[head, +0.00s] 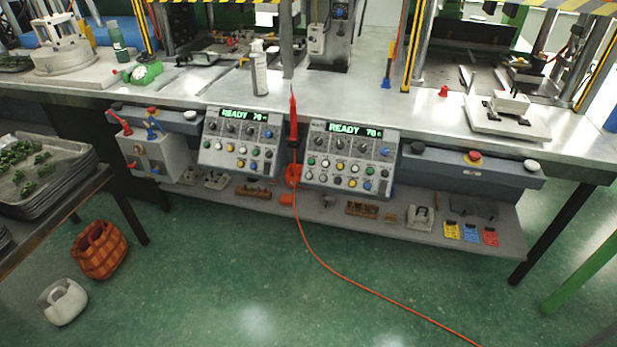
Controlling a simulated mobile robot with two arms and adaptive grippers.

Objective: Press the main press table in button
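Two grey control panels hang on the front of the metal bench, the left one (208,143) and the right one (309,146). The button labels are too small to read, so I cannot tell which one is the table in button. Neither of my grippers is in view, and nothing touches the panels' buttons.
An orange cable (345,285) crosses the green floor. A grey bar (470,165) holds a red button (474,156). Trays (60,205) stand left. Front floor is mostly free.

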